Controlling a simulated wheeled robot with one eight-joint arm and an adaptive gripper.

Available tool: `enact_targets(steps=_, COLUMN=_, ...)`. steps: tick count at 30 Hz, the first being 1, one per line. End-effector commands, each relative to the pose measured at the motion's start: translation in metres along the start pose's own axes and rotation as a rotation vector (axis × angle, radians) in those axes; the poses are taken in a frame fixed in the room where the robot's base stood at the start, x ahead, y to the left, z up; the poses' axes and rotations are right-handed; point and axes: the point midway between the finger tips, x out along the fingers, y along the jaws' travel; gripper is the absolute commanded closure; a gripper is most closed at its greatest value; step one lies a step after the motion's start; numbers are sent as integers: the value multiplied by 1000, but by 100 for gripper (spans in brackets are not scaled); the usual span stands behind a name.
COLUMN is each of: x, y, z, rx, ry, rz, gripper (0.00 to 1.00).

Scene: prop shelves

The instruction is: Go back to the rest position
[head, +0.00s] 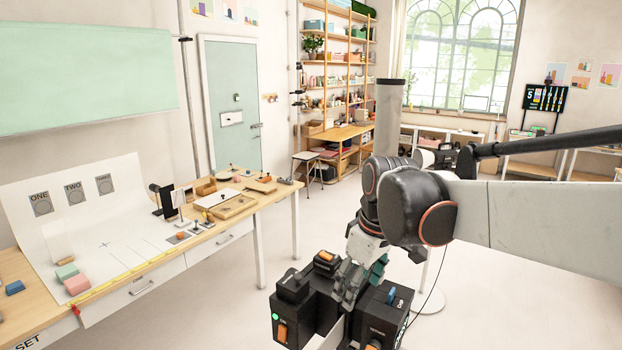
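My arm reaches in from the right edge and bends downward at a black joint. My gripper (350,288) hangs at the bottom centre, its grey fingers pointing down among black boxes with orange switches. I cannot tell whether those boxes are part of my own body. The fingers overlap in this view, so their opening is unclear. I see no object clearly held between them. The gripper is away from the table on the left, with floor between them.
A wooden table (275,187) on the left bears a white curved backdrop (130,215), colored blocks and small tools. A tall shelf (340,60) and stool (305,157) stand at the back. Open floor (230,290) lies between.

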Motion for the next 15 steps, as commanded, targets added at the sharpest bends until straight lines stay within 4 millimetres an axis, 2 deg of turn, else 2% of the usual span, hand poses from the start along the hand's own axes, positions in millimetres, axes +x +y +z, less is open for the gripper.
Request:
enact_targets(steps=1, x=10, y=-2, z=12, rx=27, ry=9, rz=12, gripper=36)
enact_targets(steps=5, x=25, y=-8, z=43, rx=116, ry=43, rz=51, gripper=36)
enact_targets(steps=8, x=44, y=-15, z=75, rx=207, ry=79, rz=90, gripper=36)
enact_targets(steps=15, x=96, y=-35, z=150, rx=432, ry=183, rz=177, gripper=36)
